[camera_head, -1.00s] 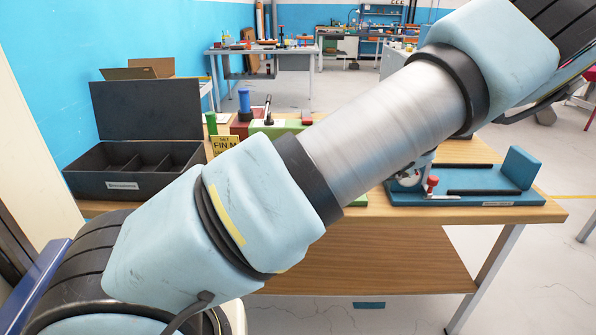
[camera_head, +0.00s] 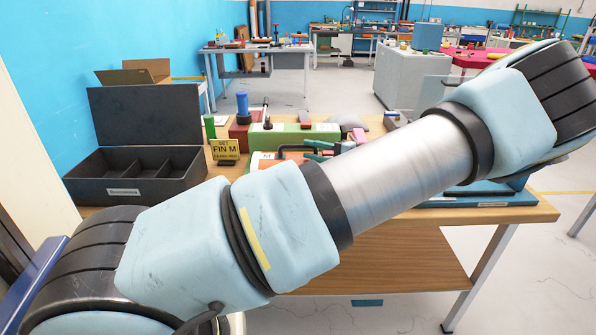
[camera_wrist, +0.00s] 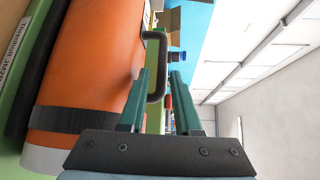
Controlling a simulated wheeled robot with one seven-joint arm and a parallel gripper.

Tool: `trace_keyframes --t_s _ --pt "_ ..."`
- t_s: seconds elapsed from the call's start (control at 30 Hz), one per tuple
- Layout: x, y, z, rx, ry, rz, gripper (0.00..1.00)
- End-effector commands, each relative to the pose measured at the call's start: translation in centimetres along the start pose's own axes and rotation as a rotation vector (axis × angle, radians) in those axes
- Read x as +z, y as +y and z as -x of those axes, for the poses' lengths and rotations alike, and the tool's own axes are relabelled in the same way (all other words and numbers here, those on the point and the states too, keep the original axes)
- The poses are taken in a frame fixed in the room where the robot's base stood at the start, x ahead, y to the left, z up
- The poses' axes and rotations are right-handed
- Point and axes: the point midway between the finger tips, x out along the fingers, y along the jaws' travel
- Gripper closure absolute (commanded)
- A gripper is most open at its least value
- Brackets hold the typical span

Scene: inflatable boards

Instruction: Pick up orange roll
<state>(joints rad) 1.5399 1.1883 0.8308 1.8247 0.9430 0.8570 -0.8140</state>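The orange roll (camera_head: 268,163) lies on the workbench, mostly hidden behind my arm in the head view. It fills the left of the wrist view (camera_wrist: 95,60), with a black strap around it and a white end. Its black handle (camera_head: 296,149) stands out from its side and also shows in the wrist view (camera_wrist: 163,50). My gripper (camera_wrist: 160,76) has two teal fingers, spread apart and empty. The handle's outer bar appears between the fingertips; I cannot tell whether they touch it. The fingers also show in the head view (camera_head: 312,150), right by the handle.
A black open case (camera_head: 135,178) with compartments stands at the bench's left. A yellow sign (camera_head: 226,150), a blue cylinder (camera_head: 242,103) and a long green object (camera_head: 290,135) are behind the roll. A blue fixture (camera_head: 490,195) lies at the right.

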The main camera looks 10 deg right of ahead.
Motion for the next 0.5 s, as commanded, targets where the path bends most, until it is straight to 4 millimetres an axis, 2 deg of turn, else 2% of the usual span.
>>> trace_keyframes --t_s 0.1,0.27,0.5 --pt "0.3 -0.7 -1.6 -0.001 -0.003 -0.003 0.68" --pt "0.3 -0.6 -3.8 -0.001 -0.002 -0.002 0.68" --pt "0.2 -0.2 -4.2 0.0 0.0 0.001 0.68"
